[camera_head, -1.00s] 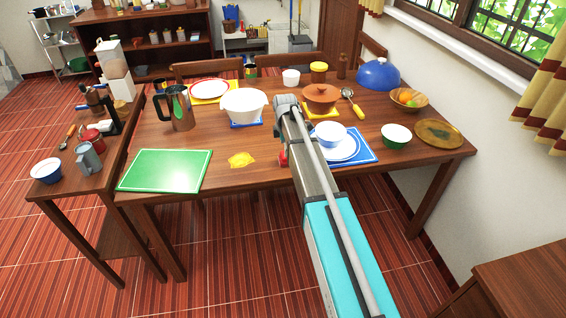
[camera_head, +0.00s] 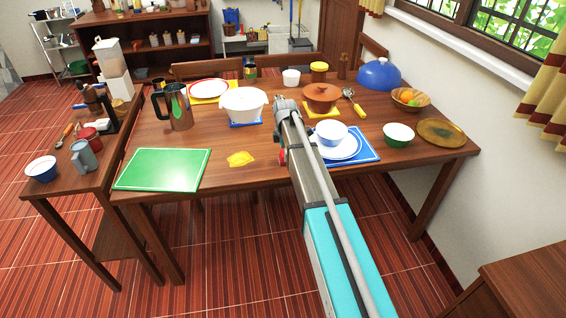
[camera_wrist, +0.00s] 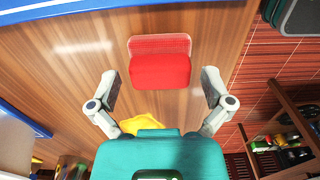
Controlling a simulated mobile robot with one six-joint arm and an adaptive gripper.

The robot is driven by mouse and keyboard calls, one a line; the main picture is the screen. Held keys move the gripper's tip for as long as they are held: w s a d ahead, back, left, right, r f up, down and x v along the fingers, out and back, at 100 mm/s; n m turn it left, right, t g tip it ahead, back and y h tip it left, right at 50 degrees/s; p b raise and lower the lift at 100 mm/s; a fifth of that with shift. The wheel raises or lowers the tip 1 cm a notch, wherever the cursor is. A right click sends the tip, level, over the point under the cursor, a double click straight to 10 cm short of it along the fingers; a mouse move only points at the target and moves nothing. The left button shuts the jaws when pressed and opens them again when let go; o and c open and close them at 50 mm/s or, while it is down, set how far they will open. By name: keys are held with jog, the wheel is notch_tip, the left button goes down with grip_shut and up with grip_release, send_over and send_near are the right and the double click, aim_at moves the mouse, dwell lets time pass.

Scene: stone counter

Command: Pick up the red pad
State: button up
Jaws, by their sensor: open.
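The red pad (camera_wrist: 160,70) lies on the wooden table in the wrist view, with a solid red block-like part and a paler, ribbed red strip along its upper edge. My gripper (camera_wrist: 163,93) is open, with one finger on each side of the pad's lower part. The fingers look apart from it, and nothing is held.
A yellow item (camera_head: 240,159) lies left of my arm, near a green board (camera_head: 150,170). A blue mat (camera_head: 368,157) with plate and bowl (camera_head: 332,131) is close on the right. A white pot (camera_head: 243,103) and a brown lidded pot (camera_head: 320,98) stand farther back.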

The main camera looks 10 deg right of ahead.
jog(key=shift+f+b, duration=0.55)
jog(key=shift+f, duration=0.35)
jog(key=c, duration=0.8)
jog(key=shift+o, duration=0.2)
jog(key=shift+r, duration=0.2)
notch_tip(320, 180, up, 2)
jog(key=p, duration=0.2)
jog(key=shift+r+p, duration=0.1)
jog(key=shift+p, duration=0.2)
jog(key=s+d+r+p, duration=0.1)
jog(key=s+r+p, duration=0.9)
jog(key=s, duration=0.4)
jog(key=shift+d+r, duration=0.25)
